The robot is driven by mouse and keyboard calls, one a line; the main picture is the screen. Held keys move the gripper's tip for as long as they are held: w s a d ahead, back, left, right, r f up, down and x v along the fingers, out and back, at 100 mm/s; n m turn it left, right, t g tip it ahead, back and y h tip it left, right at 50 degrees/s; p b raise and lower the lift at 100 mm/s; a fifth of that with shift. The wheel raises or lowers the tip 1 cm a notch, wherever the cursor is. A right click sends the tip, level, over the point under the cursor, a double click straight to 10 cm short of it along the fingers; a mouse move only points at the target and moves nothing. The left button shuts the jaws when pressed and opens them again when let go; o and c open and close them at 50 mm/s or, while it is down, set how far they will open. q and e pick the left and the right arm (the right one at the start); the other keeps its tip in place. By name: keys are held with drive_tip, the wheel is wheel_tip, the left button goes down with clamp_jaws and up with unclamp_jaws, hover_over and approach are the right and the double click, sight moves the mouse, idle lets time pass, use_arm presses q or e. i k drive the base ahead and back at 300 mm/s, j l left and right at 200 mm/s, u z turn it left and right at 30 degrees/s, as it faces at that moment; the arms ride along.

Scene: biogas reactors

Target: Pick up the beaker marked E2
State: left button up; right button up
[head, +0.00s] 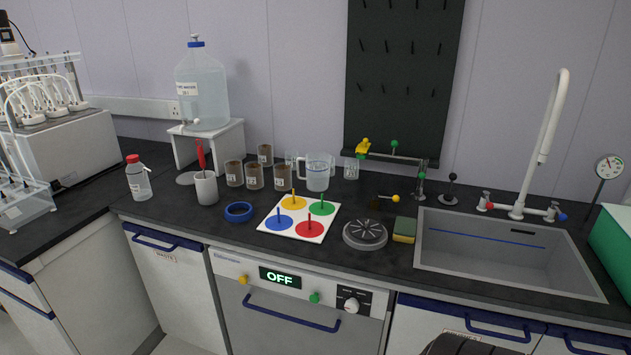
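Several small beakers with brown contents stand in a cluster on the dark worktop, left of the clear measuring jug (317,173). There is a left beaker (234,174), a front middle beaker (254,177), a front right beaker (282,178) and a back beaker (265,155). They carry pale labels too small to read, so I cannot tell which is E2. Clear glassware (351,169) stands right of the jug, and more is partly hidden behind it. Neither gripper shows. A dark rounded part at the bottom edge may be mine.
In front of the beakers lie a white board (286,234) with coloured discs and pegs, and a blue ring (238,212). A cup (206,188) with a red-handled tool stands left. A water bottle (202,90) sits on a white stand. The sink (510,262) is right.

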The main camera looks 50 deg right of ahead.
sight(254, 170)
drive_tip(key=j+z, duration=0.1)
drive_tip(key=z, duration=0.35)
drive_tip(key=j+z, duration=0.1)
drive_tip(key=z, duration=0.4)
drive_tip(key=k+z, duration=0.1)
drive_tip(key=z, duration=0.35)
